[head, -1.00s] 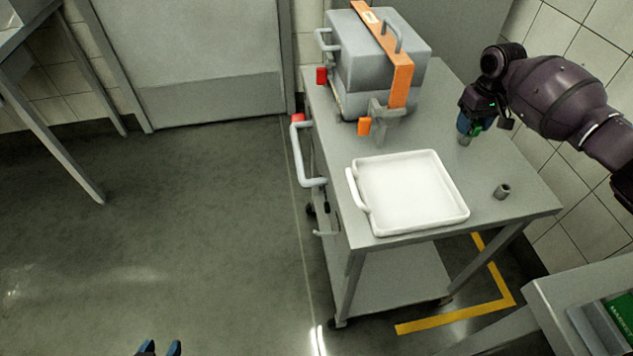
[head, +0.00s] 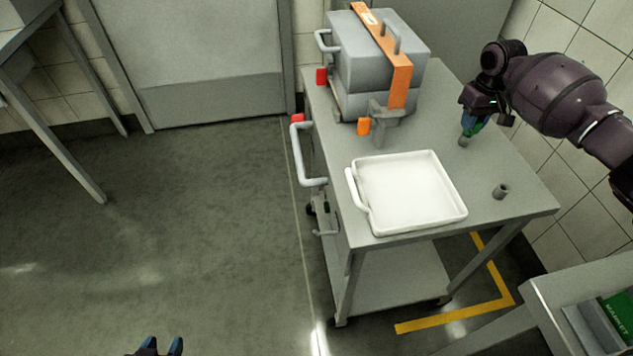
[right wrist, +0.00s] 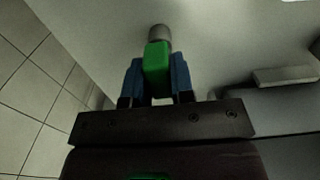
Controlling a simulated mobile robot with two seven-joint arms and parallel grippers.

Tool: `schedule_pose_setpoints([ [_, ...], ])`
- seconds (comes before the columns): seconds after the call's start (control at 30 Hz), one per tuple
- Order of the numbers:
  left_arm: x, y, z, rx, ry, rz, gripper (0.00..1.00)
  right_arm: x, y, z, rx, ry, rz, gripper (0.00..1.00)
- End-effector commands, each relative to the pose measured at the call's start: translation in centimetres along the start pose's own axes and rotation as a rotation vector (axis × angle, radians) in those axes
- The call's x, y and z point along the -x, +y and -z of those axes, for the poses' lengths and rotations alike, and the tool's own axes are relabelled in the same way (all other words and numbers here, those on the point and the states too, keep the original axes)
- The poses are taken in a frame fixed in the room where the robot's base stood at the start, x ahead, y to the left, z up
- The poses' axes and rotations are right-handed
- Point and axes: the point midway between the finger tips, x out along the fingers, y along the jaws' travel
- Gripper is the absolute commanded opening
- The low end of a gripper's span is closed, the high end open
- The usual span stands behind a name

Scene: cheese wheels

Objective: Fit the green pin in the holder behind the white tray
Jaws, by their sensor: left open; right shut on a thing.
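The green pin (right wrist: 157,68) is between the blue fingers of my right gripper (right wrist: 156,80), which is shut on it. In the head view my right gripper (head: 472,124) is over the back right of the trolley top, right above a small grey holder (head: 463,141) behind the white tray (head: 457,217). In the right wrist view the pin's far end meets or overlaps the holder (right wrist: 160,33). I cannot tell whether its tip is inside. My left gripper (head: 161,347) is open and empty at the bottom edge, over the floor, far from the trolley.
A second grey holder (head: 501,191) stands right of the tray. A grey machine with an orange strap (head: 400,78) stands at the trolley's back left. The tiled wall (head: 572,90) is close on the right. A green box (head: 617,318) lies at the lower right.

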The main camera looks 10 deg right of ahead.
Motion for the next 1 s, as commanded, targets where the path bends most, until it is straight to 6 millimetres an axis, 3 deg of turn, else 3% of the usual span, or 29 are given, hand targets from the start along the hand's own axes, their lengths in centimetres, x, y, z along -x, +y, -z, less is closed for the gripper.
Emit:
schedule_pose_setpoints([
  [1.0,0.3,-0.1,2.9,-0.002,0.05,0.001,0.43,2.6,0.0,0.0,0.001,0.001,0.0,0.0],
])
